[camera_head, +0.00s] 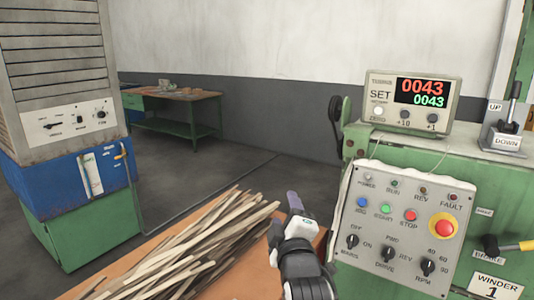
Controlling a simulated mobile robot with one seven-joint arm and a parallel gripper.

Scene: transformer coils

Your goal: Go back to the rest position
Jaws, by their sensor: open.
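My gripper (294,203) shows at the lower middle of the head view, in front of the winder control panel's left edge. Its fingers point up and away from me and overlap in this view. Nothing shows held in it. My dark wrist is below it at the bottom edge. The control panel (397,228) has coloured buttons, a red emergency stop (442,226) and several black knobs.
A pile of wooden strips (190,245) lies on an orange-brown surface (150,248) left of my gripper. A slatted cabinet (62,120) stands at the left. A green workbench (175,112) stands at the back. An UP/DOWN lever (513,103) is at the right. The middle floor is clear.

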